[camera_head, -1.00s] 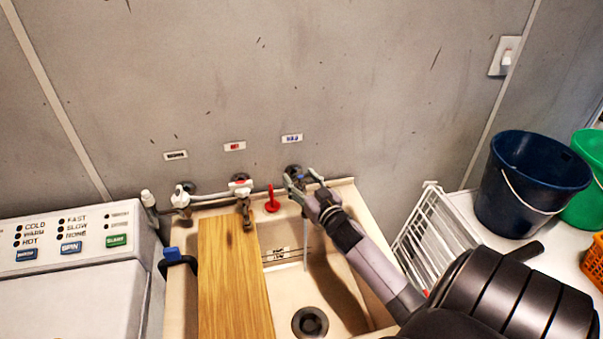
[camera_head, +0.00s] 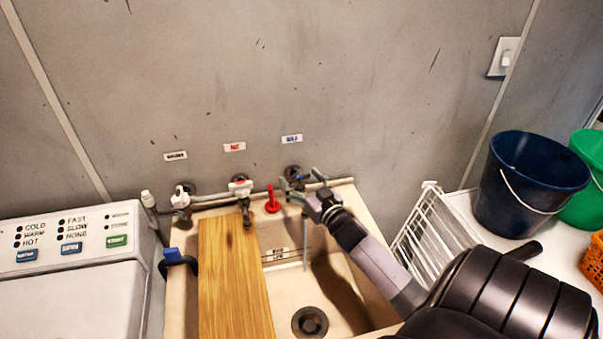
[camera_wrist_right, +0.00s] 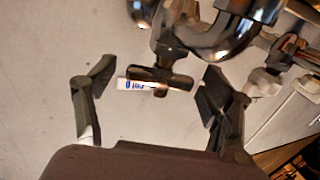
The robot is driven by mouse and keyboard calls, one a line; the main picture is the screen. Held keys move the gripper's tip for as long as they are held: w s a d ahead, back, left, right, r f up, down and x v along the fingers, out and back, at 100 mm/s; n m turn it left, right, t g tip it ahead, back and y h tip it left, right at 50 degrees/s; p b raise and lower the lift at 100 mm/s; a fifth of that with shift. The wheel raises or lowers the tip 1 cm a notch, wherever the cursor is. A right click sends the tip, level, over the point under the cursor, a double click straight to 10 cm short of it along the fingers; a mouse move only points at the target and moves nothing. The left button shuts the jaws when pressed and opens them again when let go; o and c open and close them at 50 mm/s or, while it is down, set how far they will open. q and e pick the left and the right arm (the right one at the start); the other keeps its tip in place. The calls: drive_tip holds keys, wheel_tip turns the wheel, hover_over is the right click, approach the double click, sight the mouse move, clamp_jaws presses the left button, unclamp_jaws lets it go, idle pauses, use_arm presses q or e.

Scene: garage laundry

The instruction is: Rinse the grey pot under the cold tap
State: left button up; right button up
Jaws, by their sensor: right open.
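The cold tap (camera_head: 294,171) is the right-hand tap on the wall, under a label with blue lettering. A thin pale stream (camera_head: 305,250), apparently water, falls below it into the sink (camera_head: 345,293). My right gripper (camera_head: 303,181) is open at this tap, coming from the lower right. In the right wrist view the dark cross-shaped tap handle (camera_wrist_right: 160,78) lies between the two spread fingers, with a gap on each side. I see no grey pot in these views. My left gripper is not in view.
A wooden board (camera_head: 234,285) covers the sink's left side. A red-marked tap (camera_head: 240,187) and a red object (camera_head: 272,203) are left of the cold tap. A washer (camera_head: 75,260) stands left. A white rack (camera_head: 435,235), dark handle-like bar (camera_head: 523,250) and blue bucket (camera_head: 525,185) are right.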

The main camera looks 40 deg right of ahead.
drive_tip(key=v, duration=1.2)
idle(0.3)
